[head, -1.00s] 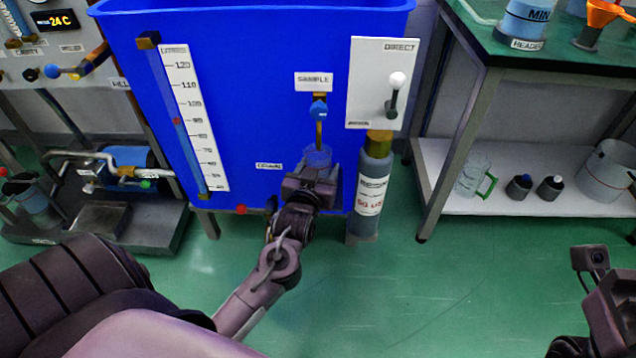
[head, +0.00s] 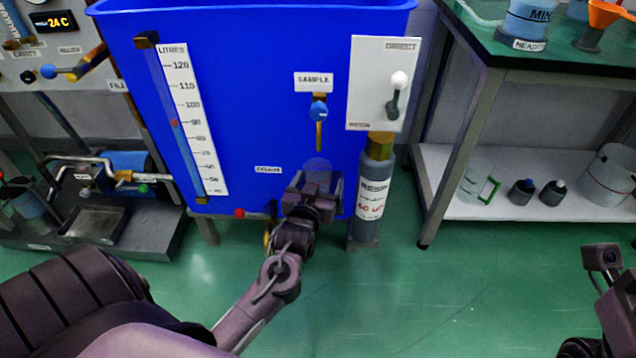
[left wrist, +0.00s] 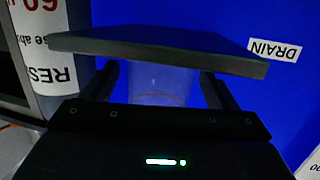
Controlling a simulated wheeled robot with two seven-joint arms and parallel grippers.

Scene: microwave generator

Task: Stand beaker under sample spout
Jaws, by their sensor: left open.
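The clear bluish beaker (head: 317,165) is below the sample spout (head: 319,135) on the blue tank, with its rim showing above my left gripper (head: 316,180). In the left wrist view the beaker (left wrist: 160,84) is between the two dark fingers of my left gripper (left wrist: 158,92), which are open. A dark flat plate (left wrist: 160,50) crosses the view at the beaker's end; the head view hides it behind the gripper. The beaker's lower part is hidden in the head view. Part of my right wrist shows at the lower right edge; its fingers cannot be made out.
The blue tank (head: 250,80) fills the back. A grey resin cylinder (head: 374,185) stands just right of my left gripper, below a white lever panel (head: 378,85). A bench with a white lower shelf (head: 450,195) is at right. The green floor in front is clear.

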